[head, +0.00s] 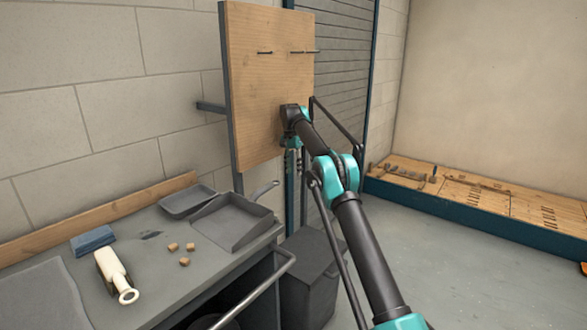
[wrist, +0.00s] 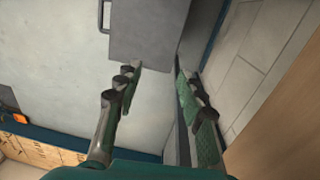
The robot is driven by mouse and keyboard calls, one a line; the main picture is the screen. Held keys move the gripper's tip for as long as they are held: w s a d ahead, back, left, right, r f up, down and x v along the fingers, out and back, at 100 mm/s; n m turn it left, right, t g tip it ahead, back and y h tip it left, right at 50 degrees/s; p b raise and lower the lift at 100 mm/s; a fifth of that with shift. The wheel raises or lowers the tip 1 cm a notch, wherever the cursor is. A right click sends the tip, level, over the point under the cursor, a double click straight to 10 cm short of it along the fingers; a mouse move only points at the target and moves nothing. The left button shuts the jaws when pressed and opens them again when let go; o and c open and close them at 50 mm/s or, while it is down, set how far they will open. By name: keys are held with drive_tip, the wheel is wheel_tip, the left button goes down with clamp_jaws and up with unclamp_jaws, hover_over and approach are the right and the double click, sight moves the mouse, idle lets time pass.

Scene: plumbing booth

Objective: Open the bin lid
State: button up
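The bin (head: 308,290) is a dark grey box on the floor at the right end of the workbench. Its flat lid (head: 312,250) looks shut, and a small loop handle (head: 335,269) sticks out at its right side. In the wrist view the grey lid (wrist: 150,35) shows at the top, with the loop handle (wrist: 103,15) on its left. My gripper (head: 293,158) hangs above and behind the bin, in front of the wooden board. In the wrist view my gripper (wrist: 158,70) has its fingers spread, with nothing between them. It looks apart from the lid.
The workbench (head: 150,285) at left carries a dustpan (head: 235,220), a tray (head: 187,201), a blue block (head: 92,241), a pale brush (head: 115,275) and several small cubes. A metal rail (head: 265,290) runs along its front. A wooden board (head: 265,90) stands behind my arm.

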drive_tip(key=shift+r, duration=0.4)
